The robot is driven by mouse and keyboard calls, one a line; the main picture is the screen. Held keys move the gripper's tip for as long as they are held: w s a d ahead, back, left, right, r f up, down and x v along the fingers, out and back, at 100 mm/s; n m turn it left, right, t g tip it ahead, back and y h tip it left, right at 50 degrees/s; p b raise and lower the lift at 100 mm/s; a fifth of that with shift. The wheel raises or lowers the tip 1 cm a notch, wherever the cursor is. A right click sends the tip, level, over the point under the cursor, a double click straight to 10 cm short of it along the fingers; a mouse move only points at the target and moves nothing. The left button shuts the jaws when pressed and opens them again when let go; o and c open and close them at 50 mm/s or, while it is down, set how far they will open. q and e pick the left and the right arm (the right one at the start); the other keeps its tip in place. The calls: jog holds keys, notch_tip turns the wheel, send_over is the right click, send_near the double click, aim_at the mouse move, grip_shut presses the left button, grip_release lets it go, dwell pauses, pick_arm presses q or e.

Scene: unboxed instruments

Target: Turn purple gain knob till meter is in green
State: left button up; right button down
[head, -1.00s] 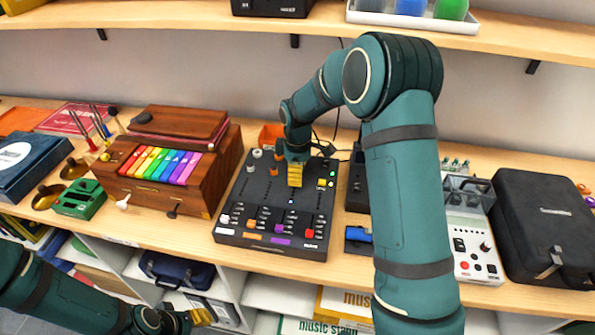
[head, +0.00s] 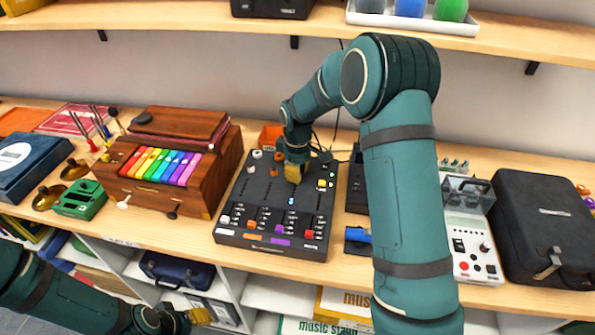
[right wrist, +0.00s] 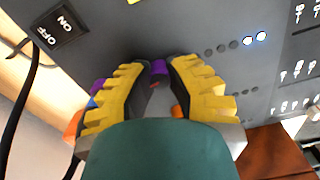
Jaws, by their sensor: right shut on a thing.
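The black mixer console (head: 255,208) stands on the wooden shelf. My right gripper (head: 293,177) points down at its upper middle. In the right wrist view the yellow fingers (right wrist: 158,85) are closed around the purple knob (right wrist: 158,68), which shows between their tips. The fingers hide the knob in the head view. A row of meter lights (right wrist: 247,41) shows beside the gripper in the right wrist view: two glow bluish white, others are dark. The lit meter also shows in the head view (head: 291,201). My left gripper (head: 190,318) is low at the bottom left, its jaws unclear.
A wooden box with rainbow keys (head: 165,165) stands left of the console. To the right are a white device (head: 468,245) and a black case (head: 540,225). An ON/OFF switch (right wrist: 58,30) and a black cable are near the gripper.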

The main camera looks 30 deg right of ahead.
jog(key=m, duration=0.5)
jog(key=shift+m+p, duration=0.3)
dwell(0.4)
jog(key=c, duration=0.8)
grip_release()
jog(key=shift+c, duration=0.2)
jog(key=shift+r, duration=0.1)
notch_tip(320, 180, up, 12)
